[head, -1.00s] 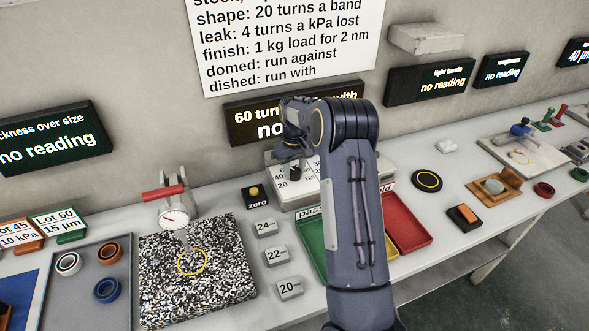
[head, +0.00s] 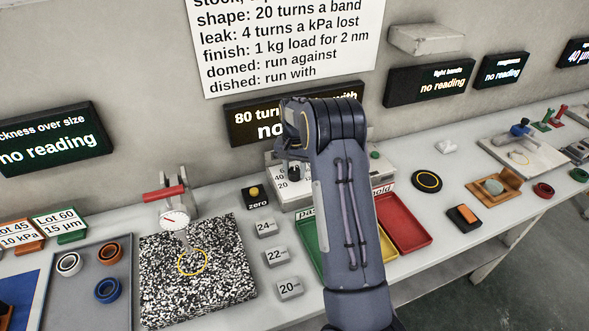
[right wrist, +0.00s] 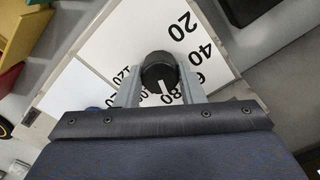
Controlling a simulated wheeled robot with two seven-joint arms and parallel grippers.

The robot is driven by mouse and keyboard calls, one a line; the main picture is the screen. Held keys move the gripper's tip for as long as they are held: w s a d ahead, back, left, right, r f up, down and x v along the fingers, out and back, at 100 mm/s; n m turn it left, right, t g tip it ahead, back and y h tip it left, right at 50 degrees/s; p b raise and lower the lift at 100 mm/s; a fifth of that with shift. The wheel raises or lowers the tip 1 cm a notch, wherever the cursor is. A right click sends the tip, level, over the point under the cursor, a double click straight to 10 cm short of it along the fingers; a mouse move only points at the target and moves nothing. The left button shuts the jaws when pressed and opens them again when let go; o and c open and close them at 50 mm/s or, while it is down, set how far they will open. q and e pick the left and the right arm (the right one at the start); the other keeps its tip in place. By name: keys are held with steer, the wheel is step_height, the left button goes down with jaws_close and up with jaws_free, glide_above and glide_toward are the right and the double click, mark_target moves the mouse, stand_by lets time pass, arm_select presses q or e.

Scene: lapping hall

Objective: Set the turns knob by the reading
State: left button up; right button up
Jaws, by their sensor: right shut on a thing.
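The turns knob (right wrist: 160,75) is a black dial with a white pointer mark on a white scale plate (right wrist: 95,70). In the right wrist view the mark points toward the 80. My right gripper (right wrist: 158,88) has its two fingers on either side of the knob and is shut on it. In the head view the knob (head: 294,173) shows small under the gripper (head: 293,155), with my arm hiding much of the box. My left gripper is not in view.
A wall sheet (head: 285,45) lists turns rules. The thickness display (head: 50,142) and the light bands display (head: 430,80) say "no reading". Green and red trays (head: 415,240) lie beside my arm.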

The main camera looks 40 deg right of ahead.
mark_target(295, 171)
steer(key=shift+r+m, duration=0.1)
steer(key=shift+m, duration=0.2)
steer(key=o, duration=1)
step_height(295, 171, up, 8)
steer(key=shift+f+b, duration=0.25)
steer(key=shift+b, duration=0.05)
steer(key=shift+r, duration=0.1)
